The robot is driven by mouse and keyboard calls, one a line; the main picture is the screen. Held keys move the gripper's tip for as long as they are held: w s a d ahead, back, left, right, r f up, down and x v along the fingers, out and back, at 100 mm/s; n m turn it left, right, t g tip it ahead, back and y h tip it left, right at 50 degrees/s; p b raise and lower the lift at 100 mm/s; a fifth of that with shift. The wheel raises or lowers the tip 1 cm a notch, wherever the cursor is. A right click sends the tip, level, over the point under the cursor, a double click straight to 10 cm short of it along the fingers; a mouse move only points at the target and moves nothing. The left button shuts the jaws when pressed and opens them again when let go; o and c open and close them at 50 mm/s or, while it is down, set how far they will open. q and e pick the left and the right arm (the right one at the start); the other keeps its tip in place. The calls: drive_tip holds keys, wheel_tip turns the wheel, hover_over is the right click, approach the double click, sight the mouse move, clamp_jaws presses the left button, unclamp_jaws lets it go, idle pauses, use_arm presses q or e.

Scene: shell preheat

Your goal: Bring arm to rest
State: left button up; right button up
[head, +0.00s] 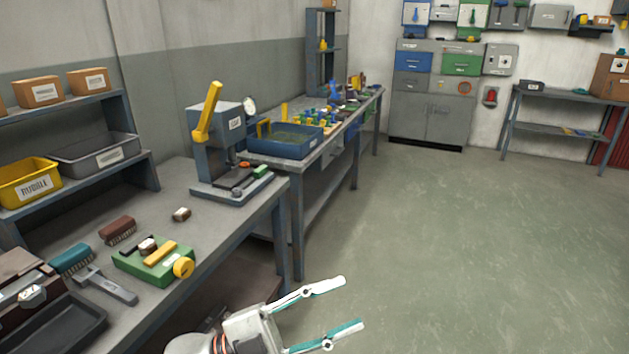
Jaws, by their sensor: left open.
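My left gripper (336,307) shows at the bottom centre of the head view. Its two fingers are spread apart and point right, with nothing between them. It is in front of the near workbench's edge, over open floor. My right gripper is not in the head view. The near workbench (160,200) runs along the left wall.
On the near bench are a press with a yellow lever (208,113), a green block (140,262), brushes and a dark tray (62,330). A blue bin (285,145) stands on the farther bench. Grey cabinets (430,112) stand at the back. The floor (470,230) at right is clear.

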use_arm(q)
drive_tip(key=w+a+f+n+t+y, duration=0.2)
drive_tip(key=a+f+n+t+y, duration=0.4)
drive_tip(key=f+n, duration=0.25)
drive_tip(key=w+a+f+n+t+y, duration=0.3)
drive_tip(key=a+f+n+t+y, duration=0.35)
drive_tip(key=f+n, duration=0.2)
drive_tip(key=s+a+f+n+g+y, duration=0.2)
drive_tip(key=s+a+f, duration=0.3)
drive_tip(key=f, duration=0.5)
drive_tip(key=s+a+f+n+g+y, duration=0.2)
drive_tip(key=s+a+f+g+y, duration=0.2)
drive_tip(key=s+f, duration=0.5)
wheel_tip(320, 180, down, 2)
drive_tip(key=shift+s+a+f, duration=0.15)
drive_tip(key=shift+s+a, duration=0.05)
drive_tip(key=shift+a, duration=0.85)
drive_tip(key=shift+g, duration=0.25)
